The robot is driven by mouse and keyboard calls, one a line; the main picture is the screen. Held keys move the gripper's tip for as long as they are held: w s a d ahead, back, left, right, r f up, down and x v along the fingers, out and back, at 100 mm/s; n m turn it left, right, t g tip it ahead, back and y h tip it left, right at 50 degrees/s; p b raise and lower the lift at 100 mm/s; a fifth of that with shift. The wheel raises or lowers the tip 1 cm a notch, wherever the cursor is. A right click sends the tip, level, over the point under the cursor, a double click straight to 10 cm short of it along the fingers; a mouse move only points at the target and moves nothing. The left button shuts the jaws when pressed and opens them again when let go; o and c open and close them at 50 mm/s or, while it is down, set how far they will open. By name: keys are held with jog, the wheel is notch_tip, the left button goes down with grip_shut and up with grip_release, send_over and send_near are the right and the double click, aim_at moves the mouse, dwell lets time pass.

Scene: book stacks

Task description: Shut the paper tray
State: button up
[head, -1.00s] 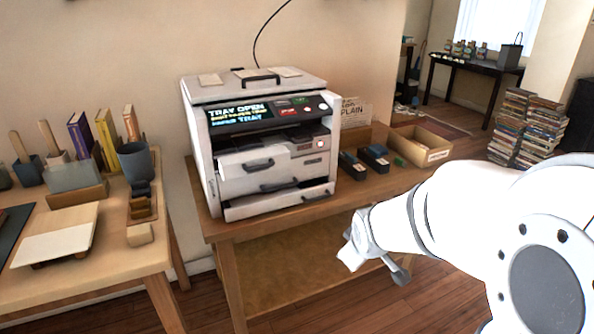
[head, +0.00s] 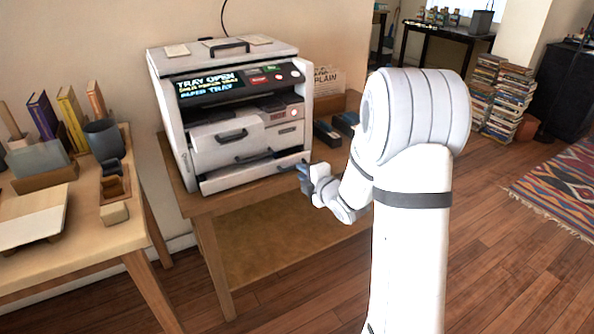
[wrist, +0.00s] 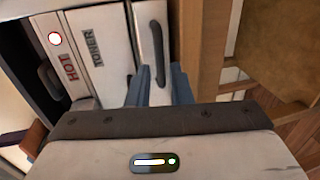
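The paper tray (head: 240,177) is the lowest drawer of the white printer (head: 222,110) and sticks out a little at its front. The printer's screen (head: 210,85) reads "TRAY OPEN" and "PAPER TRAY". My gripper (head: 303,178) is at the right end of the tray front. In the wrist view the tray front (wrist: 146,18) and its dark handle (wrist: 158,45) lie just ahead of my gripper (wrist: 160,82). The two blue-grey fingers are apart, with the handle's near end in line with the gap. Whether they touch the tray is not clear.
The printer stands on a wooden table (head: 205,205) with dark boxes (head: 327,133) to its right. A middle drawer with a handle (head: 232,137) is above the tray. A second table (head: 130,235) with books and a cup is at left. The floor in front is clear.

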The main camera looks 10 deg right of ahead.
jog(key=x, duration=0.4)
jog(key=shift+s, duration=0.1)
grip_shut()
dwell(0.3)
